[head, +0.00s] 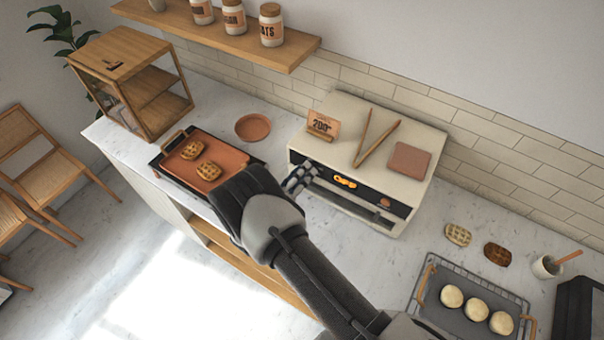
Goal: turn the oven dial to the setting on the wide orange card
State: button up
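The cream oven (405,112) stands on the counter against the tiled wall. Its black front panel has a lit orange display (345,183), too small to read surely. A small round orange-brown knob (385,202) sits right of the display. The orange card (323,125) stands on the oven's top left and seems to read 200, with smaller text above. My gripper (300,179) is at the left end of the front panel, its fingers toward it. It hides that part of the panel, so I cannot tell whether it touches or grips anything there.
Wooden tongs (376,140) and a brown square (409,160) lie on the oven. A terracotta tray (180,171) with waffles is left, near a small plate (253,127). A wire rack (428,302) with dough balls is right. A shelf (180,22) with jars is above.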

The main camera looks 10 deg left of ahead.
grip_shut()
jog(key=shift+m+b, duration=0.3)
jog(key=shift+b, duration=0.05)
jog(key=n+y+b, duration=0.1)
jog(key=n+b, duration=1.4)
jog(key=n, duration=0.1)
jog(key=n+t+y+b, duration=0.1)
jog(key=n+b, duration=1.5)
jog(key=shift+d, duration=0.15)
dwell(0.8)
dwell(0.5)
